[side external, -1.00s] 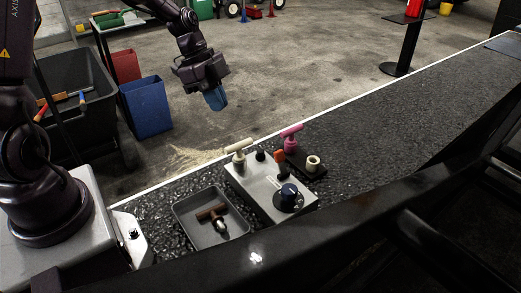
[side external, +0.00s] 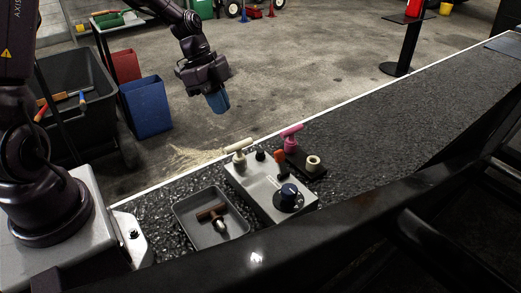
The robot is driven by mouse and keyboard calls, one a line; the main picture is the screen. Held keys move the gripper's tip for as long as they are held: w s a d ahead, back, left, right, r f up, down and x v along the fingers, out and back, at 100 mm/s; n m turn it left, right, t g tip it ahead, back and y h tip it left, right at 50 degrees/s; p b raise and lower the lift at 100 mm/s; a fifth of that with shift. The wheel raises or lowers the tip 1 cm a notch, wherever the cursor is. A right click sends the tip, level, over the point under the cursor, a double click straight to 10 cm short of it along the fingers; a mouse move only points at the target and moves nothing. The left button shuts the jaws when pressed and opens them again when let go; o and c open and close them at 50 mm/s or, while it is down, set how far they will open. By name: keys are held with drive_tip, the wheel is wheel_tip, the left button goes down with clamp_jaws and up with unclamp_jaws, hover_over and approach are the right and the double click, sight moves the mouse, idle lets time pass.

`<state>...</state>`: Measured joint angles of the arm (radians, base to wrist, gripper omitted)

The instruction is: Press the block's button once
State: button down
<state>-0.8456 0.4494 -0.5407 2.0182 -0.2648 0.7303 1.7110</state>
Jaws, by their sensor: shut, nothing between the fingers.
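A light grey block (side external: 250,185) stands on the dark speckled belt-like surface. On it I see a cream T-handle (side external: 239,147), a small black knob or button (side external: 260,155), an orange-red upright piece (side external: 280,157) and a dark blue round knob (side external: 289,192) on a black disc. I cannot tell for certain which of the small pieces is the button. My gripper (side external: 218,102) has blue fingers, shut and empty. It hangs in the air behind and left of the block in the side view, apart from it.
A grey tray (side external: 183,217) with a brown T-shaped piece (side external: 211,213) sits left of the block. A dark plate (side external: 314,173) behind it carries a pink T-handle (side external: 292,131) and a cream ring (side external: 313,163). Bins stand on the floor at left. The surface at right is clear.

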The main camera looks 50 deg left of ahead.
sight(260, 154)
drive_tip(key=w+d+n, duration=0.1)
drive_tip(key=w+d+f+n+h, duration=0.1)
drive_tip(key=n, duration=0.1)
drive_tip(key=w+d+f+n+t+h, duration=0.1)
drive_tip(key=shift+w+d+n, duration=0.3)
drive_tip(key=shift+d, duration=0.05)
drive_tip(key=w+n+t, duration=0.1)
drive_tip(key=n, duration=0.1)
drive_tip(key=w+n+t, duration=0.1)
drive_tip(key=w+n, duration=0.1)
drive_tip(key=n, duration=0.1)
drive_tip(key=w+n+t, duration=0.1)
drive_tip(key=w+n, duration=0.1)
drive_tip(key=n, duration=0.1)
drive_tip(key=shift+a+r+h, duration=0.1)
drive_tip(key=shift+a+h, duration=0.15)
drive_tip(key=shift+h, duration=0.05)
drive_tip(key=shift+s, duration=0.1)
drive_tip(key=shift+f, duration=4.45)
drive_tip(key=shift+f, duration=0.15)
drive_tip(key=shift+f, duration=0.25)
